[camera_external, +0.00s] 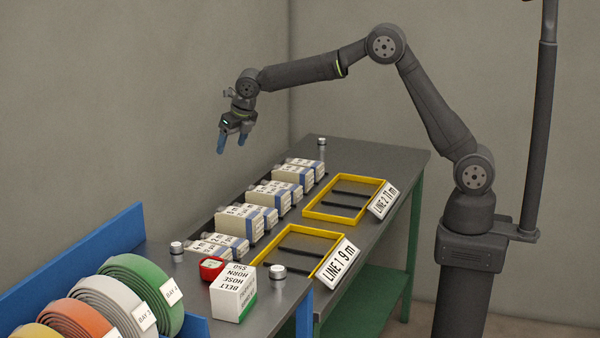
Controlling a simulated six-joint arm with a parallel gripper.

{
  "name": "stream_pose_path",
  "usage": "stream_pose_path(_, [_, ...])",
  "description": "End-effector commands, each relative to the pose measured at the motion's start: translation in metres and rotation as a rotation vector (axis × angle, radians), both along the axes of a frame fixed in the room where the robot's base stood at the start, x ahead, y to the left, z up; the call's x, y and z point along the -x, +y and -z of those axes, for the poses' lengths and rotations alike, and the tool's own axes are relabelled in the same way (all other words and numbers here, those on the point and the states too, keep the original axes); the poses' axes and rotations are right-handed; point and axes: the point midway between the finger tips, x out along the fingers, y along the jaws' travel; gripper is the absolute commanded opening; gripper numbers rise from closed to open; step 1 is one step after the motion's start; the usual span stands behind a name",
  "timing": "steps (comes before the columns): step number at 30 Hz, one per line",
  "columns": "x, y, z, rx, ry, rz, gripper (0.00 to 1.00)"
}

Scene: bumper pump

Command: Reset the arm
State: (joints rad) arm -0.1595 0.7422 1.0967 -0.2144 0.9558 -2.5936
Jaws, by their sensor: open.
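My gripper (234,142) hangs in the air at the upper left of the bench, above and behind the rows of small boxes. Its two blue fingertips point down and stand apart, with nothing between them. My arm reaches to it from the base at the right, with its elbow raised high.
The grey bench (385,158) holds several small labelled boxes (240,222), two yellow-framed trays, LINE 2 (313,212) and LINE 1 (330,240), a red device (211,268) and a white box (233,293). Several coloured rolls (150,290) stand in a blue rack at lower left.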

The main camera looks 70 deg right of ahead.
Motion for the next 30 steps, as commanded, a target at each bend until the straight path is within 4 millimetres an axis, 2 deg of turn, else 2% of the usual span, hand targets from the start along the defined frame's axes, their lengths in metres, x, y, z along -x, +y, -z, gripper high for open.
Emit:
stream_pose_path(1, [-0.001,-0.012,0.001,0.0,0.0,0.016,0.72])
stream_pose_path(9, [0.0,-0.065,0.008,0.001,0.0,0.087,0.72])
stream_pose_path(15, [0.002,-0.098,0.011,0.0,0.0,0.131,0.72])
stream_pose_path(21, [0.004,-0.114,0.013,0.001,-0.001,0.154,0.72])
stream_pose_path(30, [0.004,-0.117,0.014,0.0,-0.001,0.158,0.72])
